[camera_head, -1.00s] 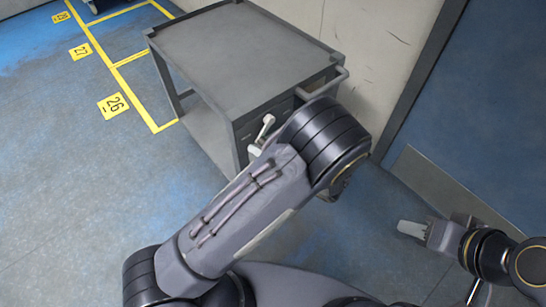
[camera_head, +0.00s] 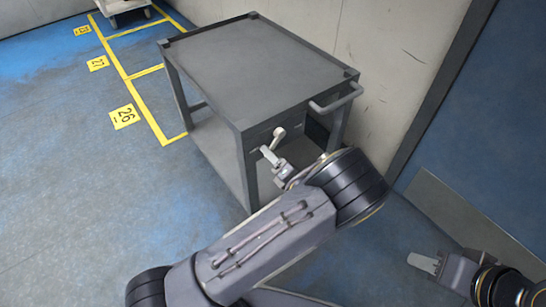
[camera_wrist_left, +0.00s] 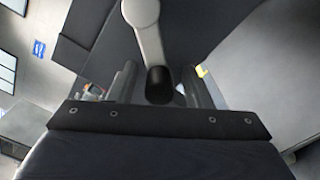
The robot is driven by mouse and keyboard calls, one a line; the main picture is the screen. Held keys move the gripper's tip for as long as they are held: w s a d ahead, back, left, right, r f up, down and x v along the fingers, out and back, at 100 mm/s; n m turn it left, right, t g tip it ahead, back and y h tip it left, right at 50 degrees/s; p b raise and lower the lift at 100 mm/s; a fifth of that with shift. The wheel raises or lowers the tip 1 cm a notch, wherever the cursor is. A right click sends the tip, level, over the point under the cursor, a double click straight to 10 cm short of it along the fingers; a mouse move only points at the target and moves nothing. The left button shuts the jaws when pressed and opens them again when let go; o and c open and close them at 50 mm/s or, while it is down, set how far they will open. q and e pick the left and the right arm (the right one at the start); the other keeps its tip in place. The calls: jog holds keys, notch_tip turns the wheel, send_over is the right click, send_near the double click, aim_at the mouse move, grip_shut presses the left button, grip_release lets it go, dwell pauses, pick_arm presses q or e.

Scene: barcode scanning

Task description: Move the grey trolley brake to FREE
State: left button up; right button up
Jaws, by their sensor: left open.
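The grey trolley (camera_head: 255,65) stands by the wall. Its pale brake lever (camera_head: 279,132) sticks out from the near end panel, below the top edge. In the left wrist view the lever (camera_wrist_left: 149,38) reaches down to a dark end between my fingers. My left gripper (camera_head: 272,162) is open, just below and beside the lever in the head view. In the left wrist view its two fingers (camera_wrist_left: 160,90) stand on either side of the lever's dark end; contact cannot be told. My right gripper (camera_head: 424,262) is at the lower right, away from the trolley; its jaw gap is not clear. FREE marking is not readable.
A push handle (camera_head: 336,98) juts from the trolley's near right corner. The wall (camera_head: 385,70) and a blue door (camera_head: 475,140) are to the right. Yellow floor lines (camera_head: 150,115) and a white cart (camera_head: 125,8) are at the back left. The left floor is clear.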

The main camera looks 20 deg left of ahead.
pick_arm(q)
jog(key=shift+c, duration=0.4)
grip_shut()
